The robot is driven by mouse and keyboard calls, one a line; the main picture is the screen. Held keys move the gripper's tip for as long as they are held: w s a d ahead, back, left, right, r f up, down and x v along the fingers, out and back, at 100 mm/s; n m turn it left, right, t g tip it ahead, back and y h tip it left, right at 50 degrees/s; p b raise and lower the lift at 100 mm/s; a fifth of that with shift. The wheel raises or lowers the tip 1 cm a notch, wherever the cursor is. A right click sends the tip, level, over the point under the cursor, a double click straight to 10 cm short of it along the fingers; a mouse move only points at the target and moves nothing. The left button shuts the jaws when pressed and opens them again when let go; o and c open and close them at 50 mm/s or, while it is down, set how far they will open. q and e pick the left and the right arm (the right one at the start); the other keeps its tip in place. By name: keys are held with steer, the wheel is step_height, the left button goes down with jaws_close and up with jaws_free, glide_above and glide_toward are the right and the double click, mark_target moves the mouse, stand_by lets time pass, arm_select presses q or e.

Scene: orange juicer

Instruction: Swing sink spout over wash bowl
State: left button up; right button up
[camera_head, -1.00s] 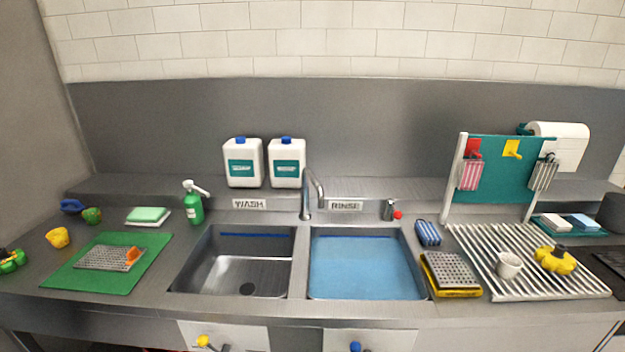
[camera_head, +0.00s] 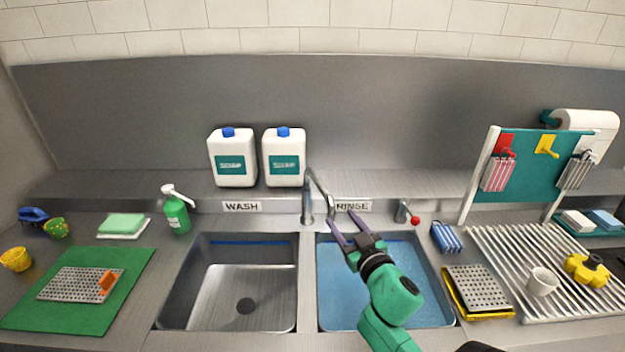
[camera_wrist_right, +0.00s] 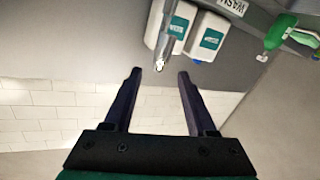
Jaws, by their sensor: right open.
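The sink spout (camera_head: 319,186) is a curved grey metal tube rising between the two bowls. Its free end hangs toward the right, on the side of the rinse bowl. The wash bowl (camera_head: 205,298) is the empty steel basin on the left, with a dark drain. My right gripper (camera_head: 340,214) is open, with its two purple fingers around or just in front of the spout's end; I cannot tell if they touch. In the right wrist view, the spout (camera_wrist_right: 166,38) points down between the open fingertips (camera_wrist_right: 160,72). My left gripper is out of view.
The rinse bowl (camera_head: 335,300) holds blue water under my right arm. A red-tipped tap lever (camera_head: 403,212) stands right of the spout. Two white jugs (camera_head: 233,160) (camera_head: 284,158) stand on the ledge behind. A green soap bottle (camera_head: 176,214) stands left of the wash bowl.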

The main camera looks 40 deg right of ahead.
mark_target(325, 188)
steer(key=shift+w+r, duration=0.2)
steer(key=shift+w, duration=0.1)
steer(key=p+x, duration=0.1)
steer(key=x, duration=0.4)
steer(key=r+p+x, duration=0.1)
steer(key=x, duration=0.1)
steer(key=shift+w+d+r+p, duration=0.15)
steer(key=shift+w+d+p, duration=0.05)
steer(key=shift+w+p, duration=0.2)
steer(key=x, duration=0.3)
steer(key=shift+w+f, duration=0.2)
steer(key=shift+f, duration=0.15)
steer(key=shift+w+r, duration=0.1)
steer(key=shift+w, duration=0.05)
steer(key=shift+a+r, duration=0.1)
steer(key=shift+s+r, duration=0.1)
steer(key=shift+s, duration=0.2)
steer(key=shift+c, duration=0.7)
steer(key=shift+w, duration=0.1)
jaws_close()
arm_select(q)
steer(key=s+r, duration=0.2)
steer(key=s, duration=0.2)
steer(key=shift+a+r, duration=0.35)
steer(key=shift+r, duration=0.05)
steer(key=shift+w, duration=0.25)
arm_select(e)
steer(key=shift+f, duration=0.2)
